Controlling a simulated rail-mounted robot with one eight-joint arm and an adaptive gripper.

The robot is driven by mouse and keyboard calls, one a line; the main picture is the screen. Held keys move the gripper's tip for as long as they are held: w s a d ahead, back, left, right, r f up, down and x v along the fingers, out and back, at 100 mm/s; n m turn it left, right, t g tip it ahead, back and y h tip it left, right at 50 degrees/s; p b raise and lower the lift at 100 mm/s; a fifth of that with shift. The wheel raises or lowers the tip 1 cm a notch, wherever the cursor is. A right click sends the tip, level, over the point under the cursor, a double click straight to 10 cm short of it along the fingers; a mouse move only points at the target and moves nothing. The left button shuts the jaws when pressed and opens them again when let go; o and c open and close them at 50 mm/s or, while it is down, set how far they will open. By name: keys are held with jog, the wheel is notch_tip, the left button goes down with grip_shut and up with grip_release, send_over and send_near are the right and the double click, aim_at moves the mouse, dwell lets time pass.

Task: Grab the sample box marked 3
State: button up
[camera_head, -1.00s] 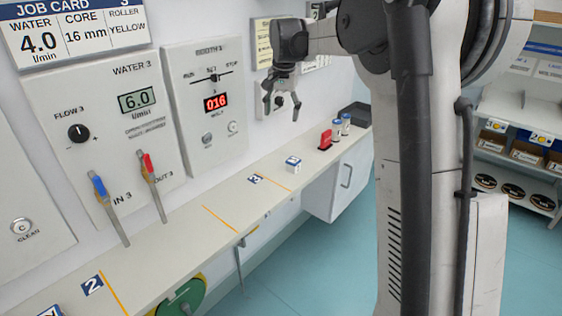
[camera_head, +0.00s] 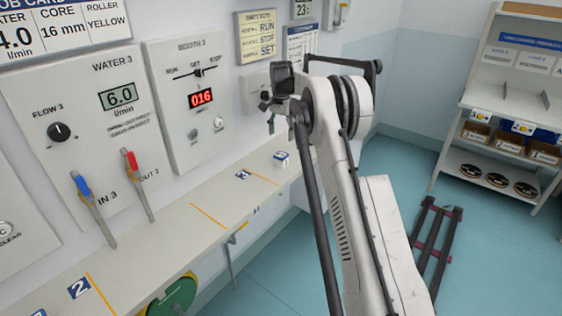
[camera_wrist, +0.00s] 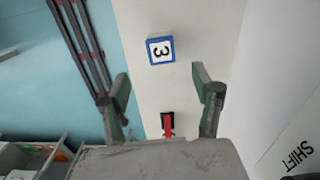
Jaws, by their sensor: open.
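The sample box marked 3 (camera_wrist: 161,50) is a small white-topped box with blue edges and a black 3. It sits on the pale bench, and in the head view it is the small white and blue box (camera_head: 281,159) near the arm. My gripper (camera_wrist: 160,74) is open and empty. Its two green-grey fingers are spread wide in the wrist view, with the box ahead, between their lines and apart from them. In the head view my gripper (camera_head: 268,112) is small, dark and partly hidden by my arm, above the bench.
A red item (camera_wrist: 168,124) with a black part is on the bench between the fingers in the wrist view. Wall panels (camera_head: 188,100) and two hose handles (camera_head: 140,185) line the bench. Shelves (camera_head: 505,130) stand at right.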

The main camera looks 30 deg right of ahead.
aim_at(281, 155)
notch_tip(281, 155, down, 12)
jog(key=shift+w+f, duration=0.1)
jog(key=shift+w, duration=0.05)
dwell(0.5)
jog(key=shift+c, duration=0.4)
jog(key=c, duration=1.2)
jog(key=shift+r, duration=0.2)
